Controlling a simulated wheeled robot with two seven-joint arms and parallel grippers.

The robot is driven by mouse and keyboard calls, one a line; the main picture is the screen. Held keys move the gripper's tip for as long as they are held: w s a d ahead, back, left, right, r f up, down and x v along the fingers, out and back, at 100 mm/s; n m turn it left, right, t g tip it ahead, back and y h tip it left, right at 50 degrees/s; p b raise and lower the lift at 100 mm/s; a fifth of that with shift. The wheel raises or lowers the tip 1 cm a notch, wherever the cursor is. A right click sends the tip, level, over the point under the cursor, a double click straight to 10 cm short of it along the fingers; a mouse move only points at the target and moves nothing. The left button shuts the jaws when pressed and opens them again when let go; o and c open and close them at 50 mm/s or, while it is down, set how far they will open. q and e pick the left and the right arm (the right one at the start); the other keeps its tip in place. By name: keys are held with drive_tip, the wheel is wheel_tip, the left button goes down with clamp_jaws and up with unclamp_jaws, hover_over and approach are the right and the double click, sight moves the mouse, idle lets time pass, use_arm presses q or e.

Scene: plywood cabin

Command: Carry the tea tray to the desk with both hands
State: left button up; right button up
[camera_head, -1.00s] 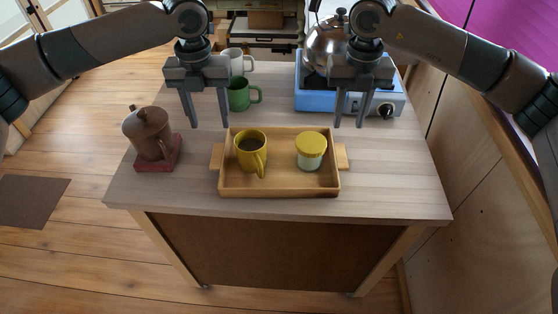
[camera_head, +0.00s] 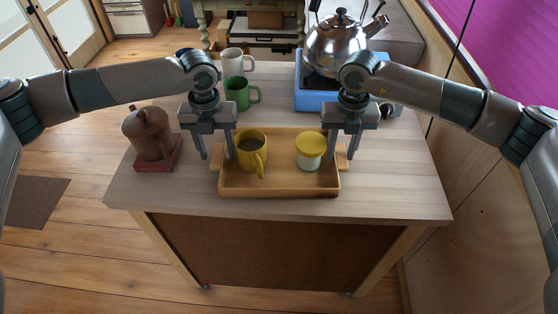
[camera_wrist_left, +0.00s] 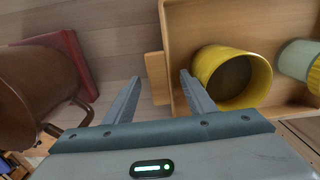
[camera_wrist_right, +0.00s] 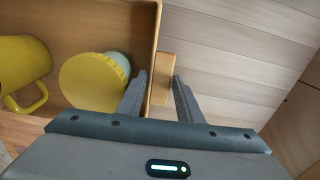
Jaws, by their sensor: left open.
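The wooden tea tray (camera_head: 280,190) rests on the counter, with a yellow mug (camera_head: 252,155) of dark drink and a yellow-lidded jar (camera_head: 310,152) in it. My left gripper (camera_head: 217,156) is open at the tray's left end; in the left wrist view its fingers (camera_wrist_left: 158,88) point at the left handle tab (camera_wrist_left: 157,78), one either side. My right gripper (camera_head: 340,156) is open at the right end; in the right wrist view its fingers (camera_wrist_right: 160,85) lie either side of the right handle tab (camera_wrist_right: 165,80), one over the tray wall. Contact cannot be told.
A brown lidded pot (camera_head: 148,133) on a red base (camera_head: 160,162) stands left of the tray. Green (camera_head: 238,92) and white (camera_head: 232,62) mugs stand behind it. A steel kettle (camera_head: 336,48) sits on a blue stove (camera_head: 314,98). The counter's right side is clear.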

use_arm(q)
drive_tip(key=c, duration=0.8)
use_arm(e)
clamp_jaws()
use_arm(q)
clamp_jaws()
drive_tip(key=shift+w+r, duration=0.1)
drive_tip(key=shift+r, duration=0.05)
use_arm(e)
drive_tip(key=shift+w+r, duration=0.1)
drive_tip(key=shift+r, duration=0.05)
